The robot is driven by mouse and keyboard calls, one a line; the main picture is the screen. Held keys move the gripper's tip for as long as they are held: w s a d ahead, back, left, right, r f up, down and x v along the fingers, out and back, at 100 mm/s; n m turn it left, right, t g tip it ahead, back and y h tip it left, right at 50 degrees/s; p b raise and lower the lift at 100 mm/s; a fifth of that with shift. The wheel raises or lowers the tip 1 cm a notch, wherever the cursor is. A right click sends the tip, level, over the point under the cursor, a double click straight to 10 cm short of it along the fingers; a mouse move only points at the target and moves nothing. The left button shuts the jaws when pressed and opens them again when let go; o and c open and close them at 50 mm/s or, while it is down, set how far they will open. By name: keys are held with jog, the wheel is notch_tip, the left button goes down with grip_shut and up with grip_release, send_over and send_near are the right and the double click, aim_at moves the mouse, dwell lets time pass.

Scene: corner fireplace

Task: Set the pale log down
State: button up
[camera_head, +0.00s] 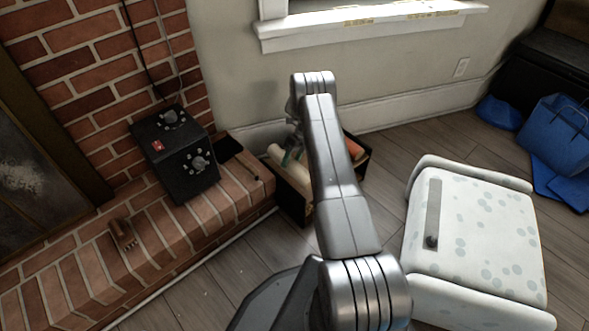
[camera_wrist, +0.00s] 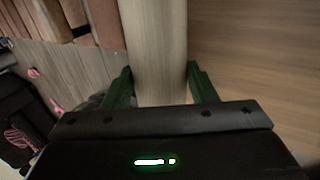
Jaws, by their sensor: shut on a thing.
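The pale log (camera_wrist: 158,40) lies between the two green fingers of my gripper (camera_wrist: 160,84) in the wrist view. The fingers are shut on it, and it runs away from the palm toward the top of the picture. In the head view my gripper (camera_head: 291,152) is largely hidden behind my arm, at a dark open box beside the end of the brick hearth. Pale log shapes show there next to the fingers; which one is held, and whether it touches the box, I cannot tell.
The dark box (camera_head: 291,205) stands on the wood floor against the brick hearth (camera_head: 237,197). A black control box (camera_head: 178,160) and a small brush-like item (camera_head: 123,236) sit on the hearth. A spotted white footstool (camera_head: 480,230) stands right. Blue bags (camera_head: 555,125) lie far right.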

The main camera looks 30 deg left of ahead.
aim_at(292, 166)
jog(key=shift+f+b, duration=0.55)
jog(key=shift+f, duration=1.6)
jog(key=shift+f, duration=0.2)
jog(key=o, duration=1.2)
jog(key=shift+c, duration=0.2)
jog(key=shift+r, duration=0.15)
jog(key=shift+w+r, duration=0.1)
jog(key=shift+r, duration=0.2)
jog(key=p+v, duration=0.2)
jog(key=v, duration=0.9)
jog(key=shift+r, duration=0.2)
jog(key=shift+w+d, duration=0.1)
